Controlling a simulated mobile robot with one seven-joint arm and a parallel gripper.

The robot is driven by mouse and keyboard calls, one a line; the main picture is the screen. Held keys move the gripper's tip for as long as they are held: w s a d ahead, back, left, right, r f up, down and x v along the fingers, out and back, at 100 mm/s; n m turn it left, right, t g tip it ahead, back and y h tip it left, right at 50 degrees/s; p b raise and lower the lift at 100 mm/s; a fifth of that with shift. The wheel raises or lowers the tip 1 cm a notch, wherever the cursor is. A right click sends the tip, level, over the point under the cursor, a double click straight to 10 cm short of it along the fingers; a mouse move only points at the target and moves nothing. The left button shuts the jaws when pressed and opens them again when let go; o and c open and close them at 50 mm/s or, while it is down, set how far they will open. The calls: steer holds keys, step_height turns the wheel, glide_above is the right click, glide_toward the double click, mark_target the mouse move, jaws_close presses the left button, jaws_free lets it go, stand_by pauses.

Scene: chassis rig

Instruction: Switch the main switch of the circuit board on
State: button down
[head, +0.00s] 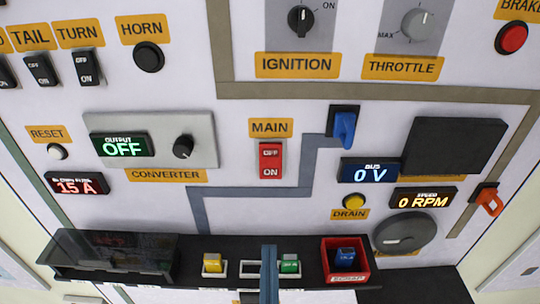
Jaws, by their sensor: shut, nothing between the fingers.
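The main switch (270,161) is a red rocker on the white panel, in the middle of the head view. It is marked OFF at its top and ON at its bottom. Which half is pressed in is too small to tell. A yellow MAIN label (270,128) sits just above it. The bus display (370,170), to the right, reads 0 V. The converter display (123,145), to the left, reads OUTPUT OFF. I cannot make out my gripper in this view. Nothing covers the main switch.
A blue lever (344,126) stands to the switch's upper right. The converter knob (183,147) is to its left. A dark shelf (215,245) runs below with yellow and green blocks and a red scrap tray (327,268). A blue upright bar (269,276) rises in front of it.

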steer(key=shift+s+f, duration=0.3)
steer(key=shift+s, duration=0.1)
steer(key=p, duration=0.4)
glide_toward(270, 170)
step_height(270, 170, up, 4)
steer(key=shift+w+f, duration=0.1)
steer(key=shift+w, duration=1.1)
steer(key=shift+w+f, duration=0.15)
steer(key=shift+w, duration=1.05)
steer(key=shift+f+b, duration=0.1)
steer(key=shift+b, duration=0.3)
